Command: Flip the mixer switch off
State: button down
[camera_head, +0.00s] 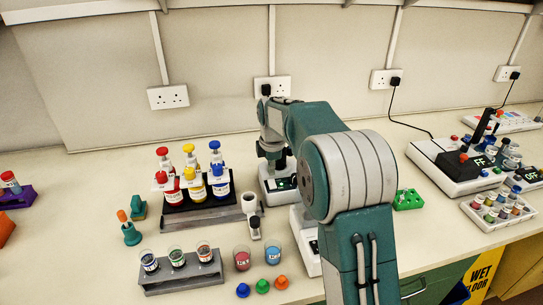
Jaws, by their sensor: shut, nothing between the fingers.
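My green and grey arm reaches over the bench toward the wall. My gripper (272,164), small and dark at the end of the arm, points down and is shut and empty. It is over or just in front of a small white device with a dark green panel (280,184); I cannot tell whether they touch. This device may be the mixer, but I cannot make out its switch or the switch's position. Another white device (305,238) is partly hidden behind my arm.
A rack of red, yellow and blue bottles (200,212) stands left of my gripper. In front are a grey vial rack (180,281), two beakers (242,258) and several coloured caps. A black-and-white device (440,178) with lettering stands right, near a vial tray (488,222).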

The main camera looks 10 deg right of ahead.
aim_at(272, 184)
jog(key=shift+w+f, duration=0.2)
jog(key=shift+f, duration=1.35)
jog(key=shift+f, duration=0.2)
jog(key=shift+s+r, duration=0.2)
jog(key=shift+s, duration=0.55)
